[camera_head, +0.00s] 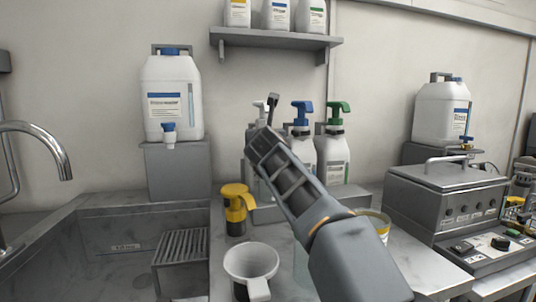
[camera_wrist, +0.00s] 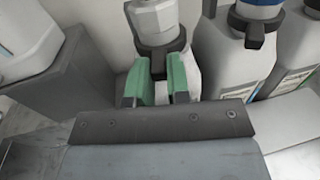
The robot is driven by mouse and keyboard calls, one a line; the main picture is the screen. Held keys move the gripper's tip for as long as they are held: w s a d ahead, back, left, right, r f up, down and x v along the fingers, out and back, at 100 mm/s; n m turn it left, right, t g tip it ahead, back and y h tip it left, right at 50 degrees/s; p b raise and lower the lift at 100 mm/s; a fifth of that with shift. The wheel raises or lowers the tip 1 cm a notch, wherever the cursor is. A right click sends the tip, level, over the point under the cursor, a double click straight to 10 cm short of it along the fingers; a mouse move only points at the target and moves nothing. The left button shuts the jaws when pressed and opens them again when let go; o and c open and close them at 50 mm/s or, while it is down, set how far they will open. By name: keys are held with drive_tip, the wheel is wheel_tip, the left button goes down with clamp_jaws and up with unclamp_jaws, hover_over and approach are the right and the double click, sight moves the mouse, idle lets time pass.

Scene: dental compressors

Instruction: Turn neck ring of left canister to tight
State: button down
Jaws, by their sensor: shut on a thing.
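Three pump canisters stand in a row on a raised ledge behind my arm. The left canister (camera_wrist: 194,78) has a white pump head (camera_wrist: 155,18) and a dark neck ring (camera_wrist: 160,50). The middle one has a blue pump (camera_head: 302,110) and the right one a green pump (camera_head: 338,112). My gripper (camera_wrist: 160,72) is shut on the left canister's neck ring, with its green pads on either side. In the head view my gripper (camera_head: 265,140) covers much of the left canister, so the ring is hidden there.
A white water tank (camera_head: 172,97) sits on a grey block (camera_head: 178,172) to the left, by the sink. A grey metal machine (camera_head: 448,205) is at right.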

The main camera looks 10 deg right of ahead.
drive_tip(key=shift+w+a+f+m+g+h+p, duration=0.15)
drive_tip(key=shift+a+m+g+h+p, duration=0.35)
drive_tip(key=shift+m+h, duration=0.5)
drive_tip(key=shift+w+a+r+m+g+h+p, duration=0.15)
drive_tip(key=shift+a+m+g+h+p, duration=0.35)
drive_tip(key=shift+h, duration=0.9)
drive_tip(key=shift+w+a+f+m+g+h+p, duration=0.2)
drive_tip(key=shift+a+m+g+h+p, duration=0.25)
drive_tip(key=shift+m+h, duration=0.6)
drive_tip(key=shift+d+h, duration=0.1)
drive_tip(key=shift+h, duration=0.15)
drive_tip(key=c, duration=1.1)
unclamp_jaws()
drive_tip(key=shift+r, duration=0.1)
drive_tip(key=shift+s, duration=0.1)
drive_tip(key=v, duration=1.3)
drive_tip(key=shift+s+a+r, duration=0.15)
drive_tip(key=shift+s+a, duration=0.1)
drive_tip(key=shift+a, duration=0.05)
